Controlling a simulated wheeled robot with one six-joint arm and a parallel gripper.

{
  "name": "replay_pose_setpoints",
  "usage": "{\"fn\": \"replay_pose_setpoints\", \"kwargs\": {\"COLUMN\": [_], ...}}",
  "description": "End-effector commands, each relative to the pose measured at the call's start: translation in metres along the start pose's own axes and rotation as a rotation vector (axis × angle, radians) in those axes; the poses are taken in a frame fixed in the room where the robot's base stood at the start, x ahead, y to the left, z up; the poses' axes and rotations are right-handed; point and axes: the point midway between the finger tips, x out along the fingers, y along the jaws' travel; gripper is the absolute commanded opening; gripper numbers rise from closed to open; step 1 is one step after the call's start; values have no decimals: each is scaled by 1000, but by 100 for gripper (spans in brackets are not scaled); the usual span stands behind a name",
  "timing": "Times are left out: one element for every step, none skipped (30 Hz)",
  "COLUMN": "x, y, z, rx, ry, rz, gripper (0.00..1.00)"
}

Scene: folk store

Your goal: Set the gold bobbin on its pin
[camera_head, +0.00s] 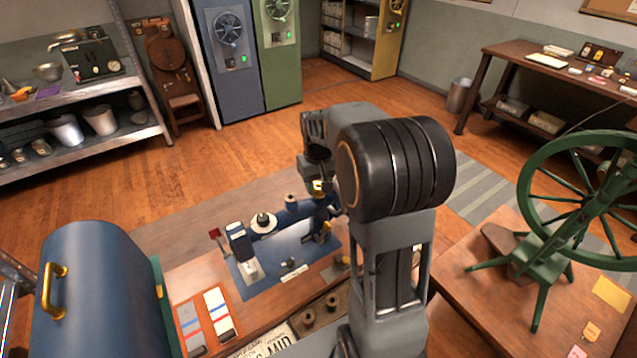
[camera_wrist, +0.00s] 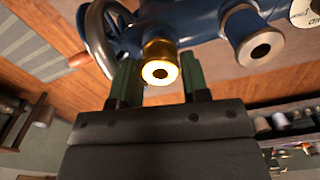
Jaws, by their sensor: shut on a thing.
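The gold bobbin (camera_wrist: 160,70) sits between the two green fingers of my gripper (camera_wrist: 160,66) in the wrist view, and the gripper is shut on it. Its end with the hole faces the camera. The blue sewing machine (camera_wrist: 185,22) lies right behind it, close to the bobbin; I cannot tell whether they touch. In the head view the bobbin (camera_head: 318,186) is a small yellow spot above the right end of the machine (camera_head: 292,216), partly hidden by my arm. I cannot make out the pin.
A dull spool (camera_wrist: 255,45) stands on the machine beside the gold one. The machine's wheel (camera_wrist: 103,30) is to the left in the wrist view. A blue domed case (camera_head: 95,290) stands left of the machine. A green spinning wheel (camera_head: 570,200) stands on a table at right.

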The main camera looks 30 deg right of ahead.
Motion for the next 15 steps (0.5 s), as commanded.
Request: {"fn": "replay_pose_setpoints", "kwargs": {"x": [2,3,4,5,6,6,6,7,7,7,7,6,6,6,6], "y": [0,0,0,0,0,0,0,0,0,0,0,0,0,0,0], "z": [0,0,0,0,0,0,0,0,0,0,0,0,0,0,0], "rx": [0,0,0,0,0,0,0,0,0,0,0,0,0,0,0], "ry": [0,0,0,0,0,0,0,0,0,0,0,0,0,0,0], "rz": [0,0,0,0,0,0,0,0,0,0,0,0,0,0,0], "gripper": [31,31,31,31,31,31,31,31,31,31,31,31,31,31,44]}}
